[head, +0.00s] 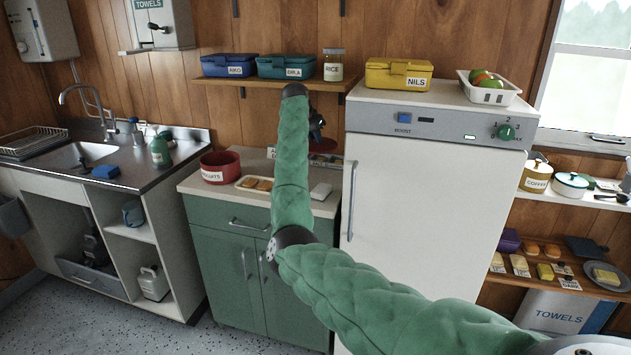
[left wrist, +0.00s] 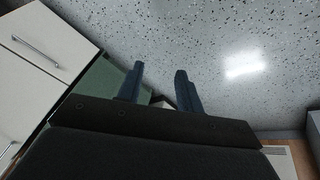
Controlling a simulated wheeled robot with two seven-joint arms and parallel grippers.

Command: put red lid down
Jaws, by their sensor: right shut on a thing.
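The red lid (head: 325,145) shows only in part above the back of the green cabinet's counter, behind my right forearm. My right gripper (head: 317,130) is mostly hidden by my arm and is shut on the lid. I cannot tell whether the lid touches the counter. A red tin (head: 220,168) with a white label stands open on the left of the counter. My left gripper (left wrist: 158,70) shows only in the left wrist view, fingers apart and empty, over the floor.
A tray of bread-like pieces (head: 255,184) lies beside the tin, and a small white box (head: 321,191) sits at the counter's front right. The fridge (head: 430,190) stands close on the right. A shelf (head: 275,84) with lunch boxes and a rice jar hangs above.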

